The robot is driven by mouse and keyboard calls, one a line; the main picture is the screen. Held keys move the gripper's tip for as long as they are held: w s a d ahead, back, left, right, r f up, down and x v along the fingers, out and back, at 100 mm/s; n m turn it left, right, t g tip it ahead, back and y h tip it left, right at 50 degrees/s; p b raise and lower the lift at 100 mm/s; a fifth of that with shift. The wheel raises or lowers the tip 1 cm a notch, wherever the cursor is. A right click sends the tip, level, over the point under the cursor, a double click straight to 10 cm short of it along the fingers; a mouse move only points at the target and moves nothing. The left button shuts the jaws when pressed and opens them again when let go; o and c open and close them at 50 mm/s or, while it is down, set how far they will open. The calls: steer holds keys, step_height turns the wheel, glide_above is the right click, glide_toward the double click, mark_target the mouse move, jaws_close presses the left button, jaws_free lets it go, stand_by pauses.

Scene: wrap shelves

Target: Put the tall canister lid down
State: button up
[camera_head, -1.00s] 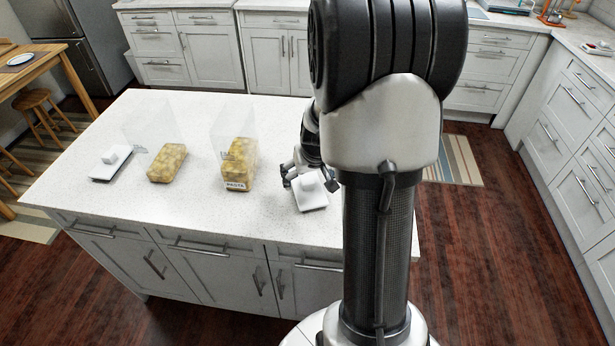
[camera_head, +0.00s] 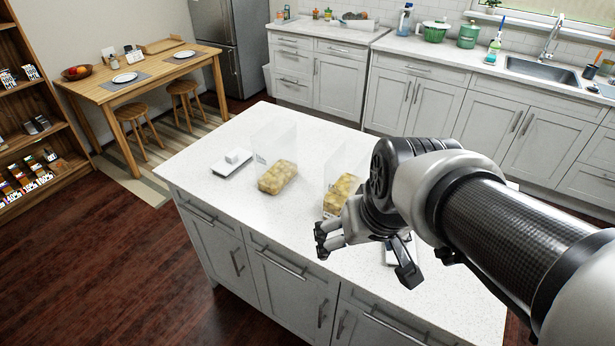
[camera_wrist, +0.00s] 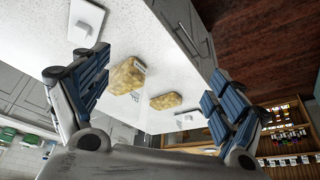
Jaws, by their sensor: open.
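The tall canister lid, a white square with a raised knob, lies knob-up on the white counter in the wrist view (camera_wrist: 87,18), at upper left. In the head view the arm and a finger hide most of it. My gripper (camera_head: 365,258) is open and empty, with fingers spread wide, above the counter's front edge and apart from the lid. It also shows in the wrist view (camera_wrist: 158,75). The tall clear canister with yellow pasta (camera_wrist: 127,76) stands open beside the lid; in the head view (camera_head: 340,192) my arm partly covers it.
A shorter clear canister with pasta (camera_head: 278,178) stands to the left on the counter (camera_head: 225,195). Its flat white lid (camera_head: 234,162) lies farther left. The counter's front strip is clear. A dining table with stools (camera_head: 140,85) stands at back left.

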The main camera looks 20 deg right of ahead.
steer(key=s+a+r+n, duration=0.1)
steer(key=s+a, duration=0.4)
steer(key=s, duration=0.3)
steer(key=shift+r+n+y, duration=0.2)
steer(key=shift+n+y, duration=0.1)
